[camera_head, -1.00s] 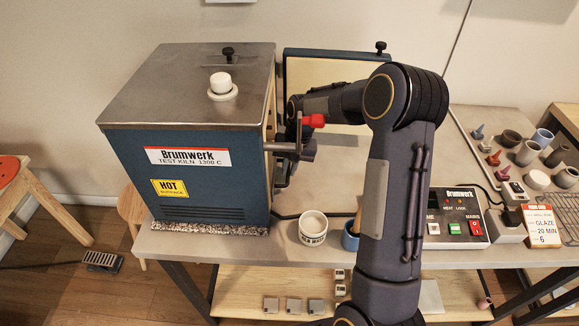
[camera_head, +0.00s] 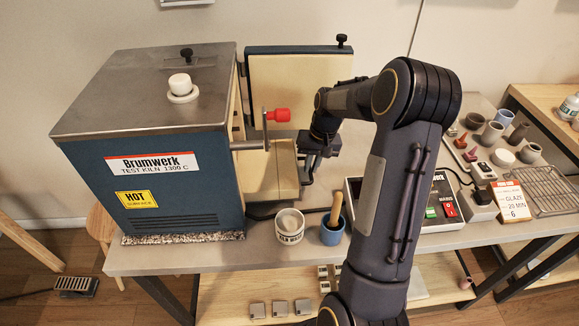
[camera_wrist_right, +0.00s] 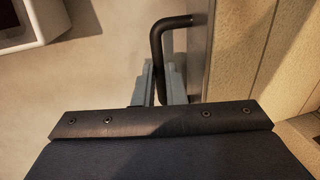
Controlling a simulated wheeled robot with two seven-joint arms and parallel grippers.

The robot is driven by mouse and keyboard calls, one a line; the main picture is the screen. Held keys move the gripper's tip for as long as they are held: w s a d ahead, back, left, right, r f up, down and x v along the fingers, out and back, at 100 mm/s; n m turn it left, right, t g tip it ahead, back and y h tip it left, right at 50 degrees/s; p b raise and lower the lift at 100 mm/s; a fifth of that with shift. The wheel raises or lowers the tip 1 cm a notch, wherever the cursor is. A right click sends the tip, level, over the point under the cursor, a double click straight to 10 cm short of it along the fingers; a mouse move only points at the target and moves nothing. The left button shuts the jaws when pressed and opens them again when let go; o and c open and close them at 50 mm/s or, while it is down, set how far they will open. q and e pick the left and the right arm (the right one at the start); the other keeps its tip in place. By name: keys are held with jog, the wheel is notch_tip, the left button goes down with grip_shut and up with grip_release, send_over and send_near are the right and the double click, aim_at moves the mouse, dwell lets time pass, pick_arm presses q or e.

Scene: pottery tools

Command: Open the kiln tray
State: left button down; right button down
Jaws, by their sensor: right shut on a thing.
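The kiln (camera_head: 165,180) is a blue box with a steel top, its door (camera_head: 300,95) swung open at the back. The cream kiln tray (camera_head: 272,172) sticks out of the kiln's right side, over the bench. My right gripper (camera_head: 309,168) is at the tray's outer end. In the right wrist view its grey fingers (camera_wrist_right: 160,85) are shut on the black bent tray handle (camera_wrist_right: 158,45), beside the grey front plate (camera_wrist_right: 198,50) and cream blocks (camera_wrist_right: 245,45). My left gripper is not in view.
A red-tipped latch lever (camera_head: 277,115) juts from the kiln above the tray. A white jar (camera_head: 289,227) and a blue cup (camera_head: 333,229) with a wooden handle stand at the bench front. A control box (camera_head: 440,205) is partly behind my arm.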

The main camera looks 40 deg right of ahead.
jog(key=shift+s+d, duration=0.35)
jog(key=shift+d, duration=0.25)
jog(key=shift+s+d, duration=0.3)
jog(key=shift+d, duration=0.25)
jog(key=c, duration=1.5)
grip_release()
jog(key=shift+r, duration=0.1)
jog(key=r, duration=0.5)
jog(key=d+r, duration=0.1)
jog(key=r, duration=0.1)
jog(key=shift+s+r+b, duration=0.25)
jog(key=shift+s+b, duration=0.15)
